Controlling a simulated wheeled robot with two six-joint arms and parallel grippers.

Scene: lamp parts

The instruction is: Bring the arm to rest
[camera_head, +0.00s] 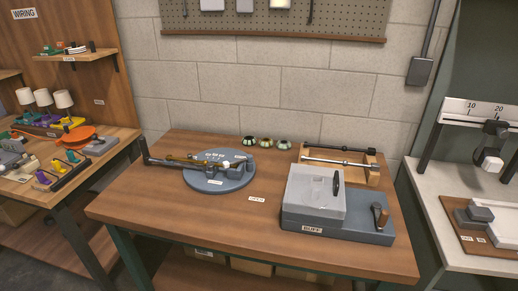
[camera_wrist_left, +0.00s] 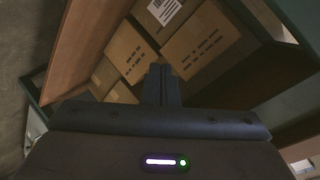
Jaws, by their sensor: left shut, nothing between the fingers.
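My left gripper (camera_wrist_left: 160,72) shows in the left wrist view. Its two fingers are together with nothing between them. It is in front of the open space under a wooden table, where cardboard boxes sit. Neither of my arms shows in the head view. There, a round grey plate (camera_head: 218,184) on the wooden table (camera_head: 150,211) carries a dark jointed lamp arm (camera_head: 180,161) with brass-coloured parts. My right gripper is in neither view.
A grey machine labelled BUFF (camera_head: 340,226) stands at the table's right. Behind it are a wooden rod rack (camera_head: 373,178) and small round parts (camera_head: 267,142). Cardboard boxes (camera_wrist_left: 203,37) fill the shelf below. The table's front left is clear.

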